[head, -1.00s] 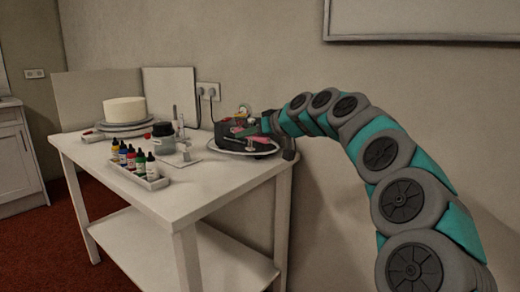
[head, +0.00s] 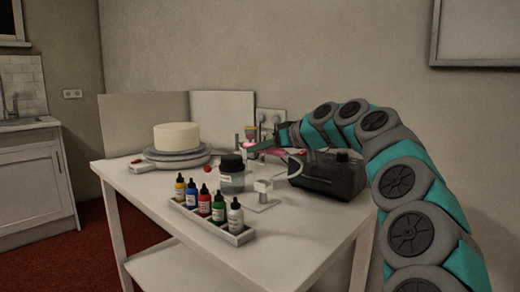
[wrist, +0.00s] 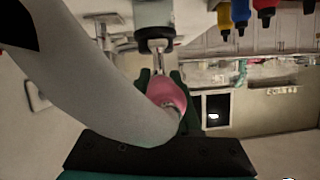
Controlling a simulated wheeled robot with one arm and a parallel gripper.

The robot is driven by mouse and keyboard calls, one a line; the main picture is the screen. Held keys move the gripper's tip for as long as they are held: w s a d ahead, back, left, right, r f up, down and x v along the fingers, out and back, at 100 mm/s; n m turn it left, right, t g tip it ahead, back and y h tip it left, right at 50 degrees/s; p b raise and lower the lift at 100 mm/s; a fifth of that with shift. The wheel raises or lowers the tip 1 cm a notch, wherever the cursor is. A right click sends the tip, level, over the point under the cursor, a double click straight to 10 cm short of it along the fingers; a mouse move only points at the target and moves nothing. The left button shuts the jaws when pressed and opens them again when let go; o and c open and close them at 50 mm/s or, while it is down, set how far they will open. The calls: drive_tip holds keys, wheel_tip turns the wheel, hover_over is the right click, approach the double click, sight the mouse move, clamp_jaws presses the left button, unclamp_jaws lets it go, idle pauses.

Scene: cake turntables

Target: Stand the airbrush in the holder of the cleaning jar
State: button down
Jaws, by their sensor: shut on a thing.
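The cleaning jar (head: 232,178), clear with a black lid, stands on the table; its holder is too small to make out. In the wrist view the jar (wrist: 152,14) shows upside down at the top, lid (wrist: 153,34) toward my gripper. The airbrush (wrist: 168,91), with a pink body, is clasped between my gripper's green fingers (wrist: 166,98). A metal part shows between it and the lid; I cannot tell whether they touch. In the head view my gripper (head: 266,147) is behind and right of the jar, above the table. A thick pale hose (wrist: 95,85) hides part of the airbrush.
A black compressor (head: 335,178) stands right of the jar. A small white stand (head: 263,187) is between them. Several colour bottles in a white tray (head: 238,238) line the front. A white cake (head: 177,136) sits on a turntable (head: 178,156) at left. Wall sockets (head: 270,117) are behind.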

drive_tip(key=shift+f+b, duration=1.95)
drive_tip(key=shift+f, duration=1.05)
drive_tip(key=shift+f, duration=0.25)
drive_tip(key=c, duration=0.6)
unclamp_jaws()
drive_tip(key=shift+o, duration=0.2)
